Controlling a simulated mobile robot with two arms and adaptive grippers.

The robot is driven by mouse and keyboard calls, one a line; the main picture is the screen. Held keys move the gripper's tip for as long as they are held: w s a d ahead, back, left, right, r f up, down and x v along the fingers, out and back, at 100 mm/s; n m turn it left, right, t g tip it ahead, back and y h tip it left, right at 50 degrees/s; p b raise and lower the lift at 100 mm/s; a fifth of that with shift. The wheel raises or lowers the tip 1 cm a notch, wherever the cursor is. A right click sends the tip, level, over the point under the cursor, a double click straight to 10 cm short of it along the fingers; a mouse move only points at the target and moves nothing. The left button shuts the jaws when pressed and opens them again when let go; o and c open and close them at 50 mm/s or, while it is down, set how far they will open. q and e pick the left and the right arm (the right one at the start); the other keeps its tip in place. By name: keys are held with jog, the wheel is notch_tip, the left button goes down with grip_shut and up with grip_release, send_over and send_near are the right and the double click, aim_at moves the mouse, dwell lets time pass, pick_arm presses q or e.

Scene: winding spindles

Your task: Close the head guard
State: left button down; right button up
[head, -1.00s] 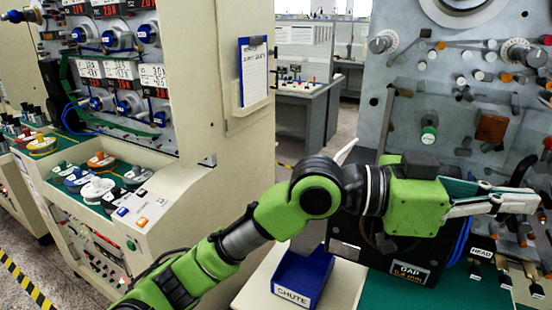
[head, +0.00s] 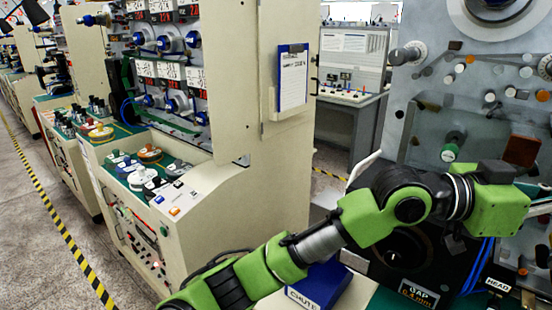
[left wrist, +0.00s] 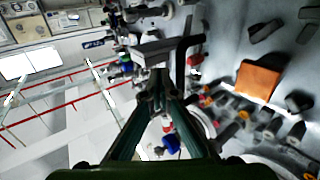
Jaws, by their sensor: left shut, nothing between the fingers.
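My left gripper (head: 544,202) reaches across the front of the machine and is partly cut off by the right edge. In the left wrist view its fingers (left wrist: 161,84) come together, empty, near a grey bar (left wrist: 160,48) and a dark bent bar (left wrist: 184,62). Contact is unclear. My right gripper is not in view.
A brown-orange block (head: 521,151) and several knobs stick out of the machine face. A blue CHUTE bin (head: 318,284) sits below my left arm, and GAP (head: 418,294) and HEAD labels are near it. A beige winding cabinet stands left, with open floor before it.

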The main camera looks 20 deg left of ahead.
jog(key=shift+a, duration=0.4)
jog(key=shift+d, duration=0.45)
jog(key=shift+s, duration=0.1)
